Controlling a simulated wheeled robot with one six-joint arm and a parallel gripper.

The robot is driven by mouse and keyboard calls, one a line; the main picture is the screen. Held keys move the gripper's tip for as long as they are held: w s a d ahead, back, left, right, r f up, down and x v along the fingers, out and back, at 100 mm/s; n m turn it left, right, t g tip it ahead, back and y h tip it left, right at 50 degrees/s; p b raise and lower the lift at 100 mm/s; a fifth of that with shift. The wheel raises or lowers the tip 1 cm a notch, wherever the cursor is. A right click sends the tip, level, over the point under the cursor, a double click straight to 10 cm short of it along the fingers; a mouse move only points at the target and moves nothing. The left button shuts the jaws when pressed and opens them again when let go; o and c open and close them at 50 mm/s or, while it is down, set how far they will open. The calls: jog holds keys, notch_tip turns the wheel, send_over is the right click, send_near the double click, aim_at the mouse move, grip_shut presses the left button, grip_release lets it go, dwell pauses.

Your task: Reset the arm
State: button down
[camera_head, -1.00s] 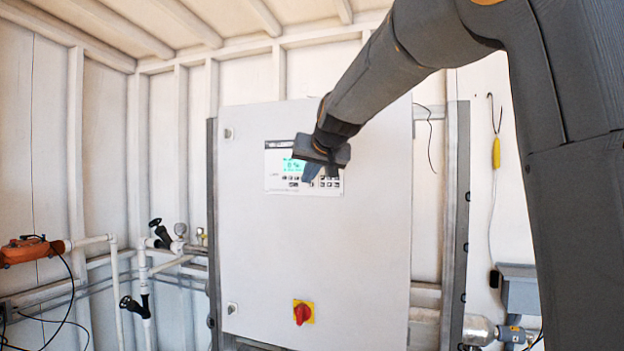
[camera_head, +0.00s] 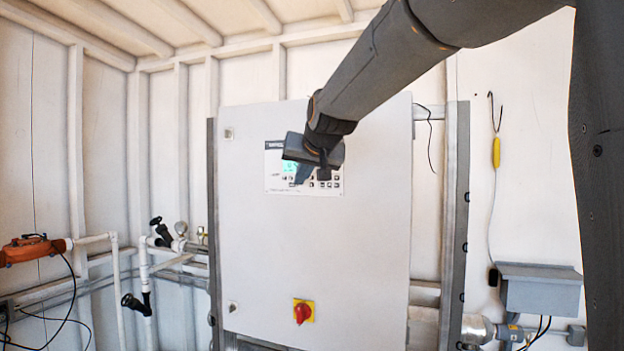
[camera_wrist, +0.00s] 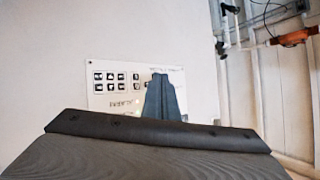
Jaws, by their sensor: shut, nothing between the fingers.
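My arm reaches in from the upper right in the head view. My gripper (camera_head: 312,172) is in front of the control panel (camera_head: 274,183) on the white cabinet (camera_head: 370,230) and covers part of its green screen (camera_head: 289,166). In the wrist view the shut fingers of my gripper (camera_wrist: 160,80) point toward the panel (camera_wrist: 103,103), with nothing between them. The panel's rows of dark buttons show beside the fingers. Whether the fingertips touch the panel cannot be told.
A red and yellow rotary switch (camera_head: 303,312) sits low on the cabinet. White pipes with black valves (camera_head: 146,285) and an orange device (camera_head: 32,249) are at the left. A grey box (camera_head: 540,290) hangs on the right wall.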

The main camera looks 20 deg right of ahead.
dwell(0.4)
jog(key=s+f+g, duration=0.2)
jog(key=s+f, duration=0.2)
jog(key=f, duration=0.5)
jog(key=s+f+n+g, duration=0.15)
jog(key=s+f, duration=0.25)
jog(key=f, duration=0.5)
jog(key=s+f+g, duration=0.2)
jog(key=s+f, duration=0.3)
jog(key=f, duration=0.4)
jog(key=s+f+g, duration=0.5)
jog(key=s+f, duration=1.2)
jog(key=s, duration=0.3)
jog(key=shift+s+d+n+g, duration=0.25)
jog(key=shift+d+n+g, duration=0.1)
jog(key=shift+n, duration=0.1)
